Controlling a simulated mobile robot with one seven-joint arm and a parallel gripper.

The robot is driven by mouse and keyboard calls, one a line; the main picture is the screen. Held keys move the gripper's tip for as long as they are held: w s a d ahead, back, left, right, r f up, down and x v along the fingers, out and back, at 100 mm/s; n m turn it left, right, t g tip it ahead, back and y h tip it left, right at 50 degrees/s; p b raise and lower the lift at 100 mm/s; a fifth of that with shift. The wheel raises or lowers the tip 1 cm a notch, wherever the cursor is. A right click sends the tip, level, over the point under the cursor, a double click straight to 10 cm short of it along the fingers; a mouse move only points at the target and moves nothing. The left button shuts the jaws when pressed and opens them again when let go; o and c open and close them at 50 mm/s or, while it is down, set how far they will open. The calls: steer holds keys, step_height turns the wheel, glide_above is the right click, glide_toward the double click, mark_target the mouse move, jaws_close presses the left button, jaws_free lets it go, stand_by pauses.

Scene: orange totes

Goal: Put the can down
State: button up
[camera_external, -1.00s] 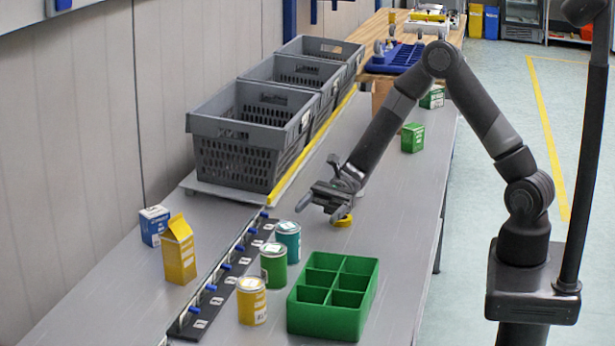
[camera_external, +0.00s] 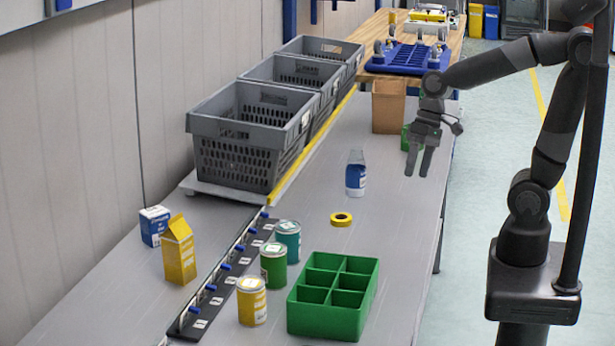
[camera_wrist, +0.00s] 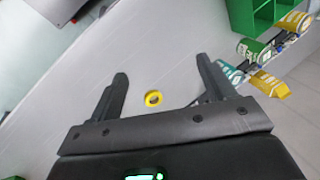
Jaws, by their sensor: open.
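Three cans stand upright on the grey table in the external view: a yellow can (camera_external: 252,301), a green can (camera_external: 273,265) and a teal can (camera_external: 288,240). They are in a row between the black hook strip and the green compartment tray. The green can (camera_wrist: 250,50) and teal can (camera_wrist: 229,72) also show in the wrist view. My gripper (camera_external: 419,173) is open and empty, fingers pointing down, raised near the right side of the table and well away from the cans. Its two spread fingers also show in the wrist view (camera_wrist: 162,67), with nothing between them.
The green tray (camera_external: 326,326) has empty compartments. A yellow tape roll (camera_external: 341,219) and a clear-and-blue bottle (camera_external: 356,176) stand mid-table. Grey crates (camera_external: 232,160) line the back left. A yellow carton (camera_external: 178,250) and blue box (camera_external: 154,226) stand left. A green box is partly hidden behind my gripper.

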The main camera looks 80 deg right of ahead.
steer(key=s+d+r+n+t+h, duration=0.3)
steer(key=s+d+r, duration=0.1)
steer(key=s+d, duration=0.2)
steer(key=shift+s+d+r+n+t+h, duration=0.2)
steer(key=shift+d+r+n+t+h, duration=0.1)
steer(key=shift+d+n+h, duration=0.1)
stand_by(1.0)
